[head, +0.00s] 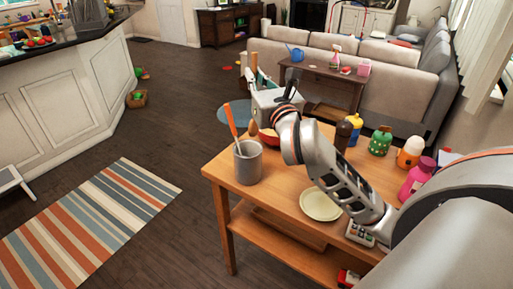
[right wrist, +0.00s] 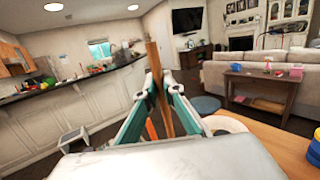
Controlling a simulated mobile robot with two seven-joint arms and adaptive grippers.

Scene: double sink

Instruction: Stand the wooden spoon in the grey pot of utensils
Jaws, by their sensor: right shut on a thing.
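The wooden spoon (right wrist: 155,58) is pinched between the teal-lined fingers of my right gripper (right wrist: 154,80), roughly upright, in the right wrist view. In the head view, my right gripper (head: 252,76) is above the table's far edge, with part of the spoon (head: 253,62) showing between its fingers. A brown rounded end, likely the spoon's, shows below the gripper. The grey pot (head: 248,165) stands upright at the table's left corner, below and nearer than the gripper. An orange-handled utensil (head: 231,124) leans in it. The spoon is outside the pot. My left gripper is out of view.
A red bowl (head: 269,138) sits behind the pot, partly hidden by my arm. A pale yellow plate (head: 320,205) lies on the wooden table (head: 275,203). A dark pepper mill (head: 343,134) and several bottles stand toward the right.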

